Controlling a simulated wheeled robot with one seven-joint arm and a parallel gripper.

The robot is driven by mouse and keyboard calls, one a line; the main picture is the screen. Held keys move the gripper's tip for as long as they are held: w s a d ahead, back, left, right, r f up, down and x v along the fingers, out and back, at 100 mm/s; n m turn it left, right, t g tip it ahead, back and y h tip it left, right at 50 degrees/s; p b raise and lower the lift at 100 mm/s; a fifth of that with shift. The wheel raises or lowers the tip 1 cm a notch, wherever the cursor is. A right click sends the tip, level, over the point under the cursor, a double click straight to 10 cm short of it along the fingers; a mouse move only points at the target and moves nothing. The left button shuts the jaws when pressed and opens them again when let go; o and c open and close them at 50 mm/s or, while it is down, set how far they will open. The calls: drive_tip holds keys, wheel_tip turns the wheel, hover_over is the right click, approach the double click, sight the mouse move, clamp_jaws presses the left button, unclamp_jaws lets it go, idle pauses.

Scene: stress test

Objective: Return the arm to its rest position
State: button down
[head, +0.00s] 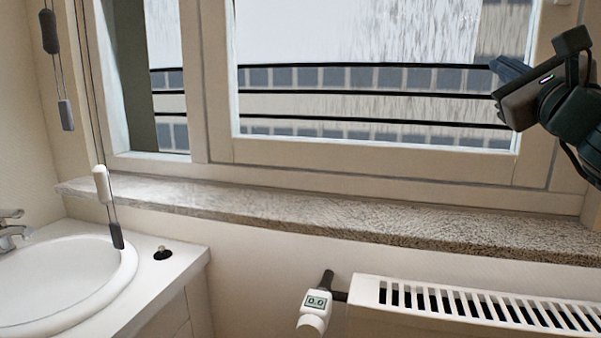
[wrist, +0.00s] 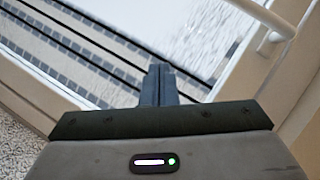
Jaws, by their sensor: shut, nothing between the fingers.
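My gripper (head: 494,64) is at the upper right of the head view, raised above the stone window sill and in front of the right part of the window. My dark arm comes in from the right edge. In the wrist view the two fingers of my gripper (wrist: 160,72) lie together, shut, with nothing between them. They point toward the window glass, and a white window handle (wrist: 276,34) shows to the upper right of them. The rest of my arm is outside the picture.
A window (head: 370,150) with a pale frame fills the back. Below it runs a speckled stone sill (head: 300,212), bare along its length. A radiator (head: 450,325) with a thermostat valve (head: 315,302) stands lower right. A white sink (head: 70,275) is at left, with hanging cords and weights (head: 101,184).

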drive_tip(key=a+f+n+g+y+p, duration=0.5)
drive_tip(key=a+f+n+g+p, duration=0.55)
drive_tip(key=a+f+n, duration=0.55)
drive_tip(key=s+a+f+n+g+h+p, duration=0.2)
drive_tip(key=s+f+n+g+h+p, duration=0.3)
drive_tip(key=s+f+n+g+p, duration=0.3)
drive_tip(key=s+f+n+g, duration=0.1)
drive_tip(key=s+f+n, duration=0.3)
drive_tip(key=s+f, duration=0.1)
drive_tip(key=shift+s, duration=0.45)
